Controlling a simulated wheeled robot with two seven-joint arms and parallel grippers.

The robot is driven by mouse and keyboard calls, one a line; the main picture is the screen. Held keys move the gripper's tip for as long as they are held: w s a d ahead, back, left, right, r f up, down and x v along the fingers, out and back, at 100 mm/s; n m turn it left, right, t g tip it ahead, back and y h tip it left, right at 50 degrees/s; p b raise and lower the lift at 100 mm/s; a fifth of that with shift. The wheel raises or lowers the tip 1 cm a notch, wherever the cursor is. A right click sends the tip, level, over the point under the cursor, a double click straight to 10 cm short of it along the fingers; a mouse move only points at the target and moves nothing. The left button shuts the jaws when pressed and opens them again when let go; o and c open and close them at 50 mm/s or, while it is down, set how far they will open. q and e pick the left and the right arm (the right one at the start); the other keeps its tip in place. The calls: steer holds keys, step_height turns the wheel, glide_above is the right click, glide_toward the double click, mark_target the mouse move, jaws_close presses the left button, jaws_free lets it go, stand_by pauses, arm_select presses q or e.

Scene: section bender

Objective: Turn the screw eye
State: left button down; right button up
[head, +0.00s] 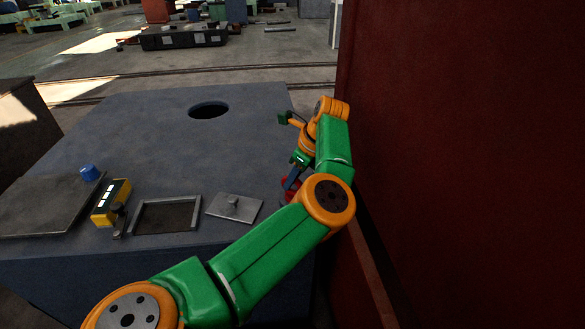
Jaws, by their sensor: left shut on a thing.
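My left gripper (292,179) is at the right edge of the grey bench top, low down and partly hidden behind my own orange and green arm. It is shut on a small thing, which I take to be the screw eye. A red part (287,188) shows just below the fingers, mostly covered by my arm. The ring of the screw eye and its turn angle cannot be made out. My right gripper is not in view.
The grey bench (150,130) has a round hole (209,111). On its near side are a yellow device (111,201), a blue knob (89,173), a framed opening (197,207) and a plate with a knob (248,209). A dark red wall (460,150) stands close on the right.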

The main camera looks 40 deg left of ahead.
arm_select(q)
steer(key=shift+r+n+g+p, duration=0.15)
steer(key=shift+n+g+p, duration=0.2)
steer(key=shift+n, duration=0.35)
steer(key=shift+n+g, duration=0.25)
steer(key=shift+n, duration=0.55)
steer(key=c, duration=0.8)
jaws_free()
steer(key=shift+f, duration=0.2)
